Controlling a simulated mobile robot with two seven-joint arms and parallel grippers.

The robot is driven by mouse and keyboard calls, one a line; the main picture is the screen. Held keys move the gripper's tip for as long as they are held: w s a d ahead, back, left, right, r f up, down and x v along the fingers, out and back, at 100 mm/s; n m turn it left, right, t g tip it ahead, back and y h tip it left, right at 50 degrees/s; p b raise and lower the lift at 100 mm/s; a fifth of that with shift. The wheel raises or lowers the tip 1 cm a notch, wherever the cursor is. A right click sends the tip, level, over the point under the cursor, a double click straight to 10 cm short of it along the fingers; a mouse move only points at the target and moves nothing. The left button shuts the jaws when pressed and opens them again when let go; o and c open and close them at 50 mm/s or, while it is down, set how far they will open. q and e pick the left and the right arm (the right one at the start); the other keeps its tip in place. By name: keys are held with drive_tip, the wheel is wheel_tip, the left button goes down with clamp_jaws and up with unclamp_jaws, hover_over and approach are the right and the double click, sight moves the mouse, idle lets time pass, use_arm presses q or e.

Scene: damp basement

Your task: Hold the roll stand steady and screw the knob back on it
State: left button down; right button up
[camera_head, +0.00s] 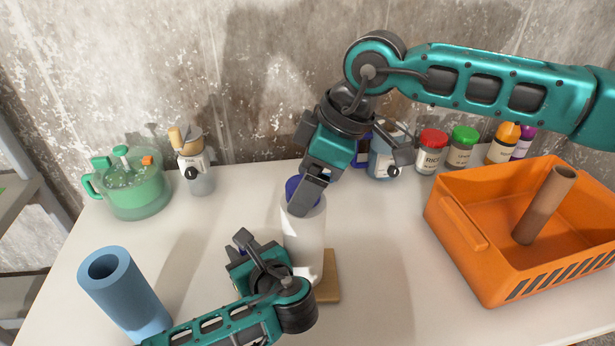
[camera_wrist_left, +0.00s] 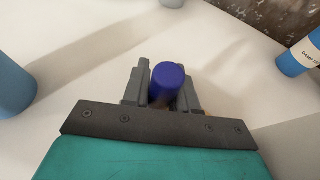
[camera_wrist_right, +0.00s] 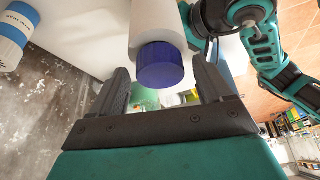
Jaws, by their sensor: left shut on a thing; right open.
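The roll stand has a white roll (camera_head: 304,240) standing upright over a wooden base (camera_head: 328,278), which is partly hidden. The dark blue knob (camera_head: 294,188) shows at the top of the roll, and again in the right wrist view (camera_wrist_right: 160,66). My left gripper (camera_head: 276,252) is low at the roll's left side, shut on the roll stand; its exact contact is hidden. A dark blue cylinder top (camera_wrist_left: 168,75) shows between its fingers in the left wrist view. My right gripper (camera_wrist_right: 160,85) is open above the roll, its fingers on either side of the knob with gaps. I cannot tell how firmly the knob sits.
An orange crate (camera_head: 465,236) with a brown tube (camera_head: 545,205) stands at the right. A blue tube (camera_head: 122,290) stands at the front left. A green pot (camera_head: 133,190), a small container (camera_head: 196,170) and several jars line the wall. The table right of the base is clear.

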drive_tip(key=shift+r, duration=2.25)
drive_tip(key=shift+c, duration=0.4)
